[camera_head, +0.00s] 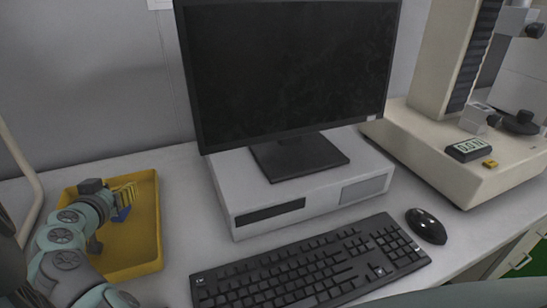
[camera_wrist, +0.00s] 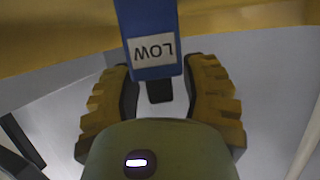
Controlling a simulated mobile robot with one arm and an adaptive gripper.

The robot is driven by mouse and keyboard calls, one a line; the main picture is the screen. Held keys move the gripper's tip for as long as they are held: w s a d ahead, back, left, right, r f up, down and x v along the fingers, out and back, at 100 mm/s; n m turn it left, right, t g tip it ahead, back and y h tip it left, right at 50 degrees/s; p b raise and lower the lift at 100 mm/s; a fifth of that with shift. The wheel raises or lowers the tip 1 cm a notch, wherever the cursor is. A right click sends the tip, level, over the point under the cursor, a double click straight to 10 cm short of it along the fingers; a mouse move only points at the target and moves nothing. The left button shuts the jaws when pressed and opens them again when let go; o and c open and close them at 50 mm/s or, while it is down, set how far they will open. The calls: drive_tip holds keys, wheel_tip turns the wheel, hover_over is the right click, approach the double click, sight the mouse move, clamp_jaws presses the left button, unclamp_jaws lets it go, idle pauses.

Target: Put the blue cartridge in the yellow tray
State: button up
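The yellow tray (camera_head: 148,250) lies on the left of the desk in the head view. My gripper (camera_head: 127,194) is over the tray, its yellow ridged fingers toward the right. The blue cartridge (camera_head: 122,213) shows as a small blue patch at the fingers, within the tray's outline. In the wrist view the blue cartridge (camera_wrist: 150,18) carries a white label reading LOW, upside down. The yellow tray (camera_wrist: 55,30) fills the top of that view. Whether the cartridge touches the tray floor cannot be told.
A monitor (camera_head: 290,70) stands on a grey computer case (camera_head: 225,190) right of the tray. A keyboard (camera_head: 310,268) and mouse (camera_head: 426,226) lie in front. A beige testing machine (camera_head: 440,140) stands at the right. A narrow strip of desk is clear beside the tray.

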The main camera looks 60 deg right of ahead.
drive_tip(key=shift+o, duration=0.5)
drive_tip(key=shift+s+f+g, duration=0.2)
drive_tip(key=shift+f+g, duration=0.1)
drive_tip(key=shift+f, duration=0.35)
drive_tip(key=shift+r+p, duration=0.6)
drive_tip(key=shift+p, duration=0.2)
drive_tip(key=shift+s+r+p, duration=0.1)
drive_tip(key=shift+r+p, duration=0.15)
drive_tip(key=shift+p, duration=0.1)
drive_tip(key=b+v, duration=0.2)
drive_tip(key=v, duration=1)
